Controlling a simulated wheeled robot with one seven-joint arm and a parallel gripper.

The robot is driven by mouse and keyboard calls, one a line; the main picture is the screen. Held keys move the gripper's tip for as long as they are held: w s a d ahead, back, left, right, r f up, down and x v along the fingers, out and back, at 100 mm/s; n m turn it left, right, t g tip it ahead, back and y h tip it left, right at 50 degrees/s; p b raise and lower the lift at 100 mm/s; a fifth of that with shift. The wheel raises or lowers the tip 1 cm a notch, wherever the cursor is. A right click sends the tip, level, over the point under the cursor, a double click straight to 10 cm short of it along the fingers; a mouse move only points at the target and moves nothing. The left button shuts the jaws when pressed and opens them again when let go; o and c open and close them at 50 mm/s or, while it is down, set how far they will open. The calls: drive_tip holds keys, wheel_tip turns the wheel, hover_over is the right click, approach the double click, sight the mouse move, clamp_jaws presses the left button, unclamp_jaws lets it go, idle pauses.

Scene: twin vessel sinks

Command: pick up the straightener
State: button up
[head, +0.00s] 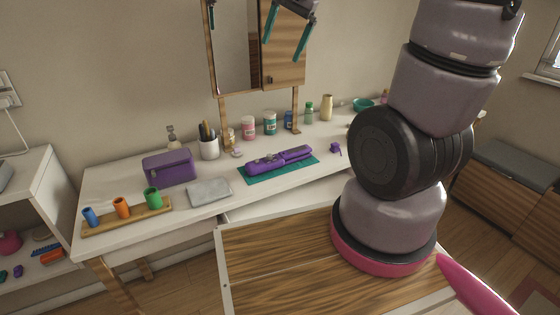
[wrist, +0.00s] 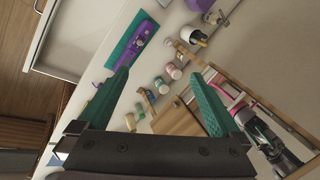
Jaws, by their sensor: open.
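The straightener (head: 280,160) is purple, long and slim, and lies on a teal mat (head: 254,178) near the middle of the white table. In the wrist view the straightener (wrist: 143,40) shows near the top, left of centre, on the teal mat (wrist: 124,47). My gripper (head: 284,48) has teal fingers and is open and empty. It is high above the table, in front of the mirror cabinet, well apart from the straightener. In the wrist view my gripper (wrist: 163,80) has its fingers wide apart, with the straightener beyond them near the left finger.
A purple box (head: 169,168), a grey pouch (head: 209,191) and a wooden holder (head: 128,216) with coloured cups stand left. A brush cup (head: 209,149) and several jars and bottles line the back. A small purple item (head: 335,149) is right of the mat. The mirror cabinet (head: 284,50) rises behind.

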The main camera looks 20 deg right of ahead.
drive_tip(key=w+a+f+m+g, duration=0.1)
drive_tip(key=w+f+m, duration=0.1)
drive_tip(key=w+f, duration=0.55)
drive_tip(key=m+g+h, duration=0.2)
drive_tip(key=m+g, duration=0.1)
drive_tip(key=m, duration=0.1)
hover_over(263, 161)
wheel_tip(263, 161, down, 21)
drive_tip(key=shift+m+h, duration=0.4)
wheel_tip(263, 161, down, 10)
drive_tip(key=shift+w+r, duration=0.15)
drive_tip(key=shift+f, duration=3.1)
clamp_jaws()
